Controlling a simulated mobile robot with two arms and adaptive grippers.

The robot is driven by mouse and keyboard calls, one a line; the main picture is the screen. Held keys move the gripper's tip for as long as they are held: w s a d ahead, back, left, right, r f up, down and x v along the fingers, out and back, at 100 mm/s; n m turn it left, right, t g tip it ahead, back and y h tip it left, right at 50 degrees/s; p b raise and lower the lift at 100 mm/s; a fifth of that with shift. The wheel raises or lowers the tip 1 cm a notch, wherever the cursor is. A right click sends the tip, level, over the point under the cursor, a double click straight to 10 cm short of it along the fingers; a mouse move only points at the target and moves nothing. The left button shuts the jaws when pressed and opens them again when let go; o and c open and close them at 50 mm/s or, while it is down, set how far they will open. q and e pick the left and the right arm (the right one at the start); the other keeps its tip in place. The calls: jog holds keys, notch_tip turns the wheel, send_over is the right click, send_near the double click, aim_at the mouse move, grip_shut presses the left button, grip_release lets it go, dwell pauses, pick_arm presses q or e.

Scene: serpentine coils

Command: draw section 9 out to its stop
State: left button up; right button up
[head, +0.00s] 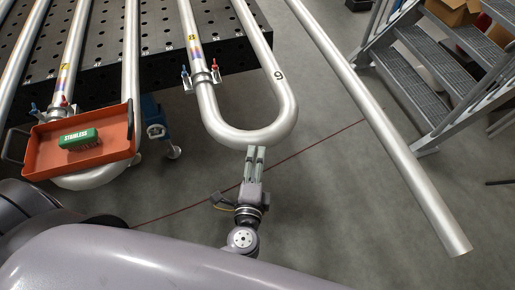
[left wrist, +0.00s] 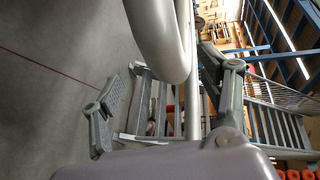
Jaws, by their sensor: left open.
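Section 9 (head: 279,108) is a steel tube with a U-bend, marked with a black 9, jutting from the black perforated table toward me. Its bend also shows in the left wrist view (left wrist: 162,40). My left gripper (head: 256,150) is right at the outside of the bend, pointing at it. In the left wrist view the left gripper (left wrist: 170,72) has its fingers spread, and the bend shows between them, nearer the right finger. I cannot tell whether it touches. A clamp with red and blue handles (head: 202,77) sits around the section's left leg. My right gripper is not in view.
An orange tray (head: 40,163) holding a green box (head: 79,139) rests over the neighbouring coil bend at left. A long loose-ended steel tube (head: 385,130) runs along the right. Metal stairs (head: 420,85) stand at far right. Grey floor (head: 330,190) around the bend is clear.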

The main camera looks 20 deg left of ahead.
pick_arm(q)
jog(key=shift+v, duration=1.4)
jog(key=s+a+f+n+g+h, duration=0.1)
jog(key=s+f+g, duration=0.25)
jog(key=f, duration=0.65)
jog(key=s+a+f+n+g+h, duration=0.15)
jog(key=s+f, duration=0.25)
jog(key=f, duration=0.7)
jog(key=s+a+f+n+g, duration=0.15)
jog(key=s+f+g, duration=0.25)
jog(key=f, duration=0.6)
jog(key=s+a+f+n+g, duration=0.2)
jog(key=s+a+f+n, duration=0.2)
jog(key=s+f, duration=0.3)
jog(key=s+a+f+n+g+b, duration=0.1)
jog(key=s+a+f+n+g, duration=0.2)
jog(key=s+f, duration=0.4)
jog(key=s+a+n, duration=0.1)
jog(key=s+n, duration=0.1)
jog(key=s, duration=0.2)
jog(key=shift+s+f+n+g, duration=0.15)
jog(key=shift+s+n+g, duration=0.1)
jog(key=shift+n+g, duration=0.05)
